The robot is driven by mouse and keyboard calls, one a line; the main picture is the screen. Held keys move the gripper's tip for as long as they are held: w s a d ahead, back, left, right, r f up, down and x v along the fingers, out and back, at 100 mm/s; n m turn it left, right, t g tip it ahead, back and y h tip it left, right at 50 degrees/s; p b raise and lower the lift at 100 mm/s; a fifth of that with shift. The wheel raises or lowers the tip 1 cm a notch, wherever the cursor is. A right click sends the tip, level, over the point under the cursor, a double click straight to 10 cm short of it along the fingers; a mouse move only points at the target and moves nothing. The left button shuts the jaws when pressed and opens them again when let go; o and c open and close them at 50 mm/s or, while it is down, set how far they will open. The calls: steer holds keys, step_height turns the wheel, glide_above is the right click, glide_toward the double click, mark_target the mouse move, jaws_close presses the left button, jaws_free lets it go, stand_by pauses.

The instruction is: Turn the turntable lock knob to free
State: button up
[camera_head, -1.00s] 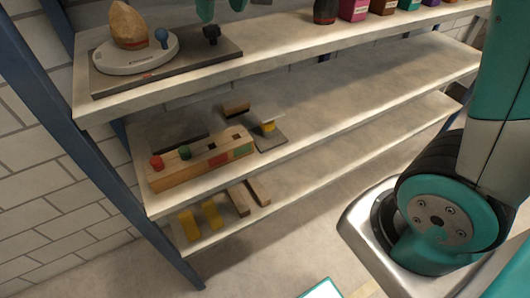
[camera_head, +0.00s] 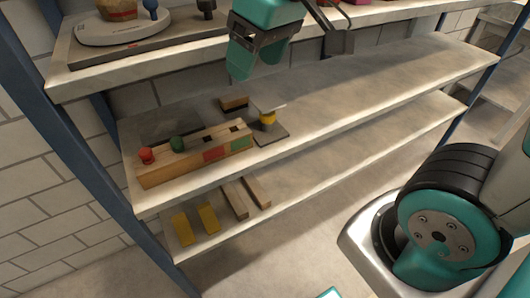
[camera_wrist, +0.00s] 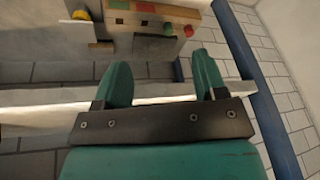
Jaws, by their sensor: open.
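The turntable is a white round disc (camera_head: 110,30) on a dark base plate (camera_head: 75,54), at the upper left of the head view on the top shelf. A brown lump stands on it, cut off by the frame top. A blue knob (camera_head: 150,5) stands at the disc's right edge, and a dark knob (camera_head: 207,5) stands on the plate to its right. Which one is the lock knob, and its setting, I cannot tell. My gripper (camera_wrist: 163,85) is open and empty; in the head view its teal and dark end hangs in front of the shelves, right of the turntable and apart from it.
The middle shelf holds a wooden block (camera_head: 185,164) with a red knob (camera_head: 146,155) and a green knob (camera_head: 177,144), and a small stand with a yellow post (camera_head: 267,119). Yellow blocks (camera_head: 207,216) and wooden bars lie below. The middle shelf's right side is clear.

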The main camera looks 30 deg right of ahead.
steer(key=s+a+f+n+g+y+b, duration=0.1)
steer(key=s+a+f+g+b, duration=0.1)
steer(key=s+f, duration=0.6)
steer(key=shift+s+a+f+n+b, duration=0.2)
steer(key=shift+a+f+n+b, duration=0.2)
steer(key=shift+a+f+b, duration=0.45)
steer(key=shift+d+r, duration=0.1)
steer(key=shift+r, duration=0.15)
steer(key=s, duration=0.1)
steer(key=s+f, duration=0.1)
steer(key=shift+s+a+g+y, duration=0.3)
steer(key=shift+a+g+y, duration=0.1)
